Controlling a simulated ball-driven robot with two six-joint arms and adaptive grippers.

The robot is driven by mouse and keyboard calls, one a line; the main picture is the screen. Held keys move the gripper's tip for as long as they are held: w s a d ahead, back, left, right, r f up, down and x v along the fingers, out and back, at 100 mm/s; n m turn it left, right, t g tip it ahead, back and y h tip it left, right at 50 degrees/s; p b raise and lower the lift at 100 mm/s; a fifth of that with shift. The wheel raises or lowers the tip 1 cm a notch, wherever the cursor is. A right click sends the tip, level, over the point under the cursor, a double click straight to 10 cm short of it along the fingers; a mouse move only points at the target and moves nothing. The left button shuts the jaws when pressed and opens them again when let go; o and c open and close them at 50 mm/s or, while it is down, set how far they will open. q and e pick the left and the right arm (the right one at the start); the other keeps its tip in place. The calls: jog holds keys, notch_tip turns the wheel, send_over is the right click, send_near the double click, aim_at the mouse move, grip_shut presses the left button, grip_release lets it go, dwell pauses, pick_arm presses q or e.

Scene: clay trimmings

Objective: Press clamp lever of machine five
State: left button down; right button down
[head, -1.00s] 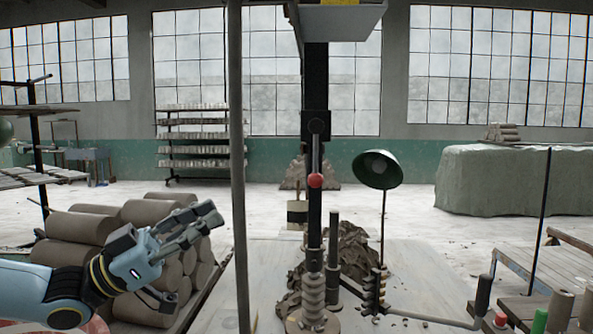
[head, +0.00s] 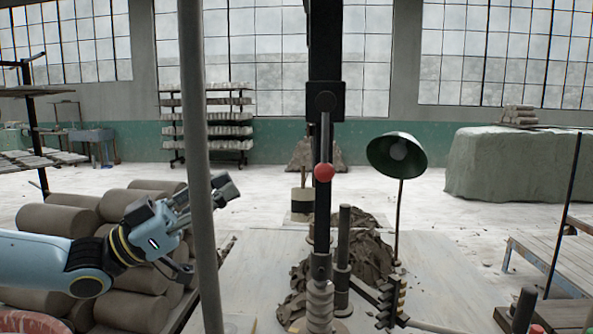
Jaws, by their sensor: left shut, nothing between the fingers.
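A tall black machine column (head: 326,70) stands right of centre in the head view. A grey lever with a red ball knob (head: 324,172) hangs on its front. I cannot read a number on the machine, so I cannot tell if it is machine five. My left gripper (head: 227,189) is shut and empty. It is left of the lever, apart from it, with its fingers pointing right and up. A thin grey pole (head: 196,120) crosses in front of part of the gripper. My right gripper is not in view.
Stacked clay rolls (head: 60,228) lie under my left arm. Dark clay trimmings (head: 366,258) lie heaped behind the column's lower part. A green lamp (head: 397,154) stands right of the column. A wooden bench (head: 550,262) is at right.

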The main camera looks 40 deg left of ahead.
pick_arm(q)
jog(key=b, duration=0.3)
send_near(325, 141)
jog(key=d+r, duration=0.1)
jog(key=r, duration=0.1)
jog(key=w+d+b, duration=0.1)
jog(key=w+d+f+b, duration=0.1)
jog(key=w+b, duration=0.1)
jog(key=shift+f, duration=0.35)
jog(key=shift+b, duration=0.3)
